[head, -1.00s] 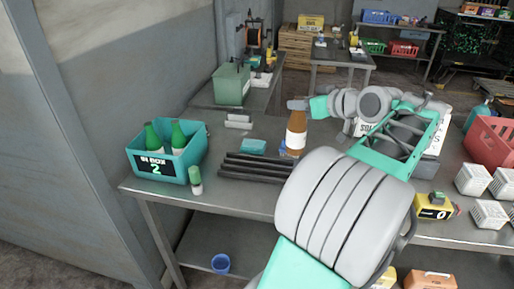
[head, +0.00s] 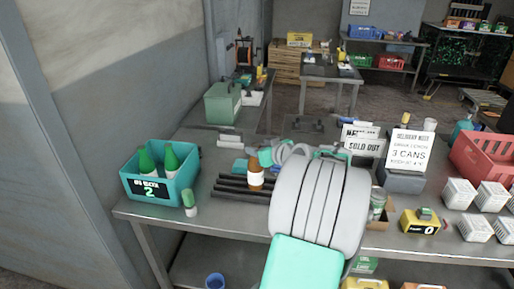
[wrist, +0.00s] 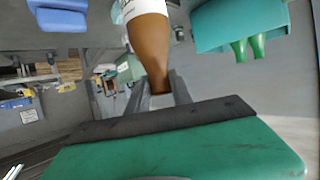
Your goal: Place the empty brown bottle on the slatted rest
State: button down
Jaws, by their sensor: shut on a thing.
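The brown bottle (head: 256,179) with a white label is above or over the right end of the slatted rest in the head view. The slatted rest (head: 232,192) is a row of dark bars lying on the steel table. My gripper (wrist: 160,91) is shut on the bottle's narrow end; in the wrist view the wider brown body (wrist: 151,42) and white label extend away from the fingers. My forearm hides part of the area right of the rest. Whether the bottle touches the bars I cannot tell.
A teal crate (head: 166,190) labelled 2 holds green bottles at the left. A green bin (head: 223,103) is behind. Signs (head: 407,152), white baskets (head: 459,192) and a red crate (head: 480,157) stand right.

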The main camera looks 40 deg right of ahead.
jog(key=shift+f, duration=0.2)
jog(key=c, duration=1.1)
grip_release()
jog(key=shift+c, duration=0.2)
jog(key=shift+r, duration=0.1)
jog(key=shift+r, duration=0.1)
jog(key=b+v, duration=0.2)
jog(key=v, duration=1)
jog(key=w+a+f+n+g+y, duration=0.1)
jog(key=w+a+f+g, duration=0.15)
jog(key=a, duration=0.65)
jog(key=w+a+f+g+y, duration=0.15)
jog(key=w+a+f, duration=0.25)
jog(key=a, duration=0.5)
jog(key=s+a+f+g, duration=0.3)
jog(key=s+a, duration=0.3)
jog(key=a, duration=0.2)
jog(key=s+a+f+g, duration=0.3)
jog(key=s+a+f, duration=0.1)
jog(key=a, duration=0.5)
jog(key=shift+s+a+f+n+h, duration=0.2)
jog(key=shift+s+a+n+h, duration=0.2)
jog(key=shift+s, duration=0.5)
